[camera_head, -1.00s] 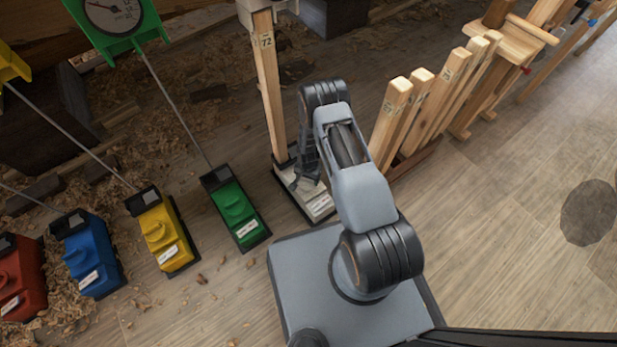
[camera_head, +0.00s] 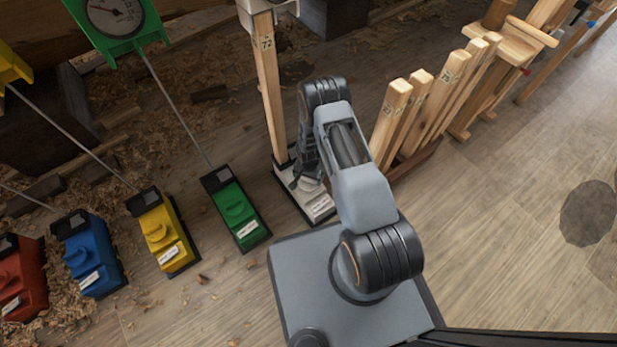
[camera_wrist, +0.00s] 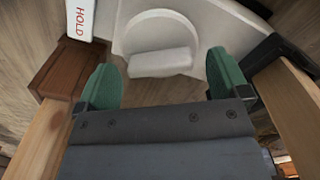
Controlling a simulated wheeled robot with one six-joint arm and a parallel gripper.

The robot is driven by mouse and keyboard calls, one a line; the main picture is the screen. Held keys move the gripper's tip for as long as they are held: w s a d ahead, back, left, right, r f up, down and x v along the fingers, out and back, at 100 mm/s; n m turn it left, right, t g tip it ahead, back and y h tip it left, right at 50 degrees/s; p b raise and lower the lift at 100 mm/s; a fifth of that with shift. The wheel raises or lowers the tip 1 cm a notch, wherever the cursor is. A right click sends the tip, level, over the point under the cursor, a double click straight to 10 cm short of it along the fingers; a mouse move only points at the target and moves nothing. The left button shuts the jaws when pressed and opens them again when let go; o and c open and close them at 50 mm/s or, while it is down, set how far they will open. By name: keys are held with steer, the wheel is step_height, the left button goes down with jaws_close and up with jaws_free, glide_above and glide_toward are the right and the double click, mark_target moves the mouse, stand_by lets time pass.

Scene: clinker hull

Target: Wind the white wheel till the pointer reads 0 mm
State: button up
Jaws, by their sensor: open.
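The white unit's base (camera_head: 318,208) stands on the floor beyond my base in the head view. In the wrist view, the white wheel (camera_wrist: 150,35) is a round disc with a raised bar grip (camera_wrist: 160,62) across it. My gripper (camera_wrist: 163,82) is open, its two green fingertips apart on either side of the bar grip, with gaps showing. In the head view my arm partly hides the wheel. The white housing (camera_head: 268,8) above is cut off by the top edge, and no pointer or scale of it is visible.
A wooden prop marked 72 (camera_head: 268,90) rises behind the white base. Green (camera_head: 235,212), yellow (camera_head: 162,240), blue (camera_head: 88,262) and red (camera_head: 20,280) units stand to the left. Several wooden props (camera_head: 425,110) lean in a rack at right. A HOLD label (camera_wrist: 82,18) is beside the wheel.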

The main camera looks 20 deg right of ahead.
step_height(320, 180, up, 13)
steer(key=p, duration=0.4)
steer(key=shift+p, duration=0.35)
steer(key=shift+f, duration=0.15)
